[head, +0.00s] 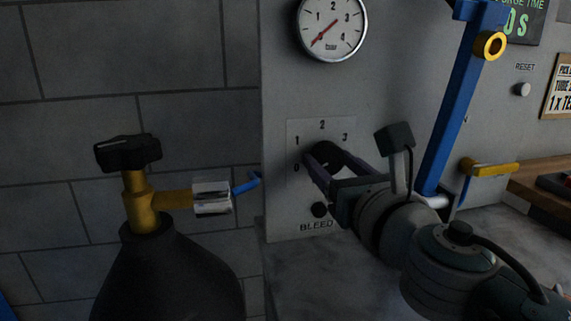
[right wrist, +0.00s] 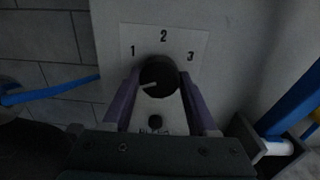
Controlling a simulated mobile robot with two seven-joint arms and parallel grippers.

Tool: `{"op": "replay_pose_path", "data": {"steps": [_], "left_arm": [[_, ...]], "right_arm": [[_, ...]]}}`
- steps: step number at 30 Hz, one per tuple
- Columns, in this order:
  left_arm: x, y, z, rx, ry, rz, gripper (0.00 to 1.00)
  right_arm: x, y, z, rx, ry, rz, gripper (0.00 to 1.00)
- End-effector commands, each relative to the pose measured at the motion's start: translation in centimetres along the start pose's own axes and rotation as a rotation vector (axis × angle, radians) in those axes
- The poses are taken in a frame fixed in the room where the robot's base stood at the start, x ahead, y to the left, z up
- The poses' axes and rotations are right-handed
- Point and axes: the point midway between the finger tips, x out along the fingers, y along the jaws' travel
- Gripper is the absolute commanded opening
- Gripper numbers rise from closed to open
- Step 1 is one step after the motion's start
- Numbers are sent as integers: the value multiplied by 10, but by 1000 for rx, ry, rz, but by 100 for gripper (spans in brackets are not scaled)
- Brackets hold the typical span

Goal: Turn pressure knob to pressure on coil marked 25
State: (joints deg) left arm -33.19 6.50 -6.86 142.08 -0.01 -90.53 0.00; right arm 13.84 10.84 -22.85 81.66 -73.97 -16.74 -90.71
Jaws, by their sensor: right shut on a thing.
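The pressure knob (head: 325,152) is black and round, on a white dial plate (head: 300,130) marked 0, 1, 2 and 3 on the grey panel. My right gripper (head: 323,164) has its purple fingers on both sides of the knob and is shut on it. In the right wrist view, the knob (right wrist: 160,74) sits between the fingertips (right wrist: 160,82), its white mark pointing left and slightly down, below the 1. The gauge (head: 333,27) above has its red needle pointing lower left, below 1. No coil marked 25 is readable. My left gripper is out of view.
A black gas bottle (head: 165,275) with a brass valve stands left. A small black BLEED button (head: 320,210) is below the knob. A blue bar (head: 455,110) and a yellow handle (head: 489,169) are right of my gripper. A sign (head: 559,88) is cut off at the right.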

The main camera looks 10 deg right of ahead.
Motion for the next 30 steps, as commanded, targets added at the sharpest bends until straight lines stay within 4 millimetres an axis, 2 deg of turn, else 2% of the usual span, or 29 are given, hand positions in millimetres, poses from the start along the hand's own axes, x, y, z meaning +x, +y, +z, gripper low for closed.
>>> {"op": "replay_pose_path", "data": {"steps": [30], "left_arm": [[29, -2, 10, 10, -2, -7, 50]], "right_arm": [[0, 2, -1, 958, -32, -3, 4]]}}
